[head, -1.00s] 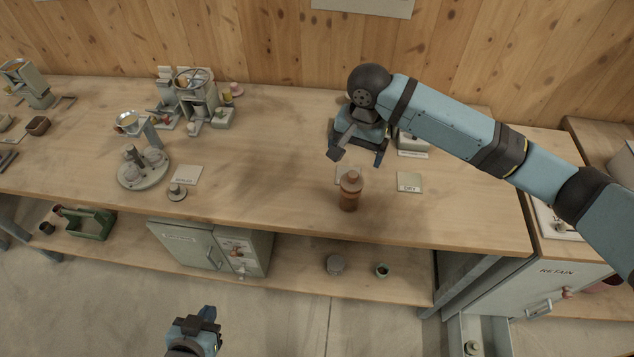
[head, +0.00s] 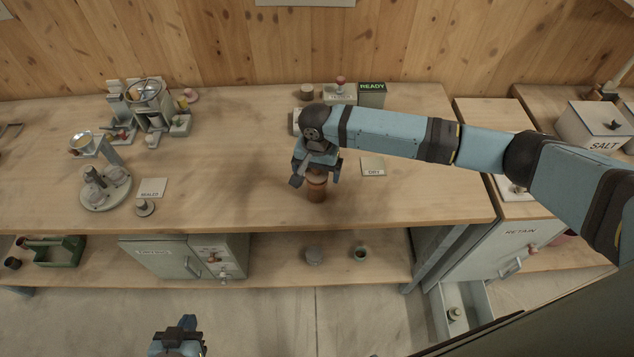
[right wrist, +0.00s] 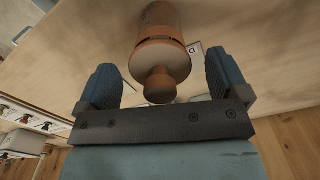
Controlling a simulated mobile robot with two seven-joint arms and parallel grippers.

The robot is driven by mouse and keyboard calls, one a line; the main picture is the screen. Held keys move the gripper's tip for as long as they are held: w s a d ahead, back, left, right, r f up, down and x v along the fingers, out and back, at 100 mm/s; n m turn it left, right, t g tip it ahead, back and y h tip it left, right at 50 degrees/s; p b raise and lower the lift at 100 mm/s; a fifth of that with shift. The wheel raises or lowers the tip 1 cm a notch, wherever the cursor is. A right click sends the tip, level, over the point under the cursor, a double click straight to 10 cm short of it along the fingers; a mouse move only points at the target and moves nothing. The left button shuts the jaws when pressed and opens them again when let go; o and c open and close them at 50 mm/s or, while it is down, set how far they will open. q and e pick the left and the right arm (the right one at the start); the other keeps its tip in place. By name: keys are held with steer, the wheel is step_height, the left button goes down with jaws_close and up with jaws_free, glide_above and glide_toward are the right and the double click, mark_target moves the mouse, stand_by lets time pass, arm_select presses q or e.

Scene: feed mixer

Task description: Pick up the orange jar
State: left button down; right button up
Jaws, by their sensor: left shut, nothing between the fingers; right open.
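The orange jar (head: 317,191) stands upright on the bench near its front edge, below my right gripper (head: 316,172). The gripper and wrist hide its top in the head view. In the right wrist view the jar (right wrist: 163,50) shows its body, shoulder and round knob. The open fingers of my right gripper (right wrist: 163,85) are on either side of the knob end, with a gap on each side. I cannot see contact. My left gripper (head: 180,335) is shut and empty, low in front of the bench, away from the jar.
A DRY card (head: 373,166) lies right of the jar. A box with a READY sign (head: 371,95) stands behind. A round stand with jars (head: 104,190) and a SEALED card (head: 151,188) are to the left. The bench between them and the jar is clear.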

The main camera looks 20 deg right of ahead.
steer(key=shift+f, duration=0.8)
steer(key=c, duration=1.6)
jaws_close()
steer(key=shift+r, duration=0.15)
